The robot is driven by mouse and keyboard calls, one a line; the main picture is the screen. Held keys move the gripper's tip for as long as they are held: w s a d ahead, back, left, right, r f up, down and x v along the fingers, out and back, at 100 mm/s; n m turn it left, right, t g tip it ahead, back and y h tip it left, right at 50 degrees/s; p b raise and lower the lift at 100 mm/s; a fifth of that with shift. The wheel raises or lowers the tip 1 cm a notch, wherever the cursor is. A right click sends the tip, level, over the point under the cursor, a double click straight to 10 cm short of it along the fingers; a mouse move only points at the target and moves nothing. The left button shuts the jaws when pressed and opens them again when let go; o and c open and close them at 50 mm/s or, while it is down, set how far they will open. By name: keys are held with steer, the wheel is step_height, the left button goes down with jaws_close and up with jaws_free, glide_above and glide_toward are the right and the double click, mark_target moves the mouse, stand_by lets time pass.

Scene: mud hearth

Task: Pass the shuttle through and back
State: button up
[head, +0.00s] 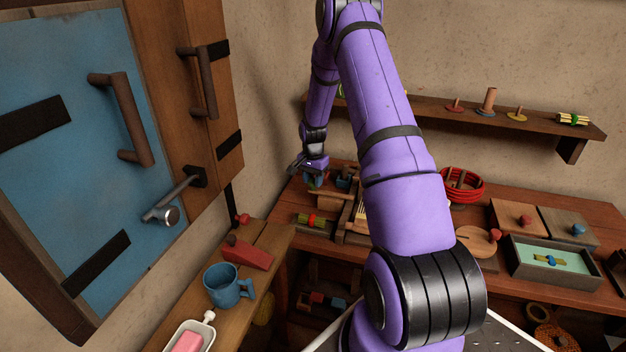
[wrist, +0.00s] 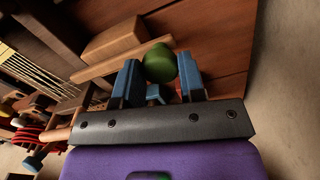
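My gripper (head: 313,165) is low at the left end of the bench. In the wrist view its two blue fingers (wrist: 160,70) stand on either side of a rounded green knob (wrist: 160,63), which fills the gap between them. A slim wooden bar (wrist: 110,60) runs up to the knob; I cannot tell whether the two are joined as the shuttle. A loom frame with pale warp threads (wrist: 38,73) is at the left of the wrist view. In the head view the loom (head: 349,220) is partly hidden behind my arm.
A wooden block (wrist: 115,40) lies close beside the bar. A red basket (head: 463,186), lidded boxes (head: 520,220) and a teal-lined tray (head: 549,260) stand on the right of the bench. A blue mug (head: 224,286) is on the near left ledge, below the blue cabinet door (head: 75,140).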

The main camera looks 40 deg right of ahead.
mark_target(339, 194)
jaws_close()
steer(key=s+d, duration=0.1)
steer(key=s, duration=0.1)
steer(key=s+d, duration=0.2)
steer(key=s, duration=0.1)
steer(key=s+d, duration=0.1)
steer(key=s, duration=0.2)
steer(key=shift+d, duration=0.35)
steer(key=o, duration=1.1)
jaws_free()
step_height(339, 194, up, 11)
steer(key=shift+f, duration=0.1)
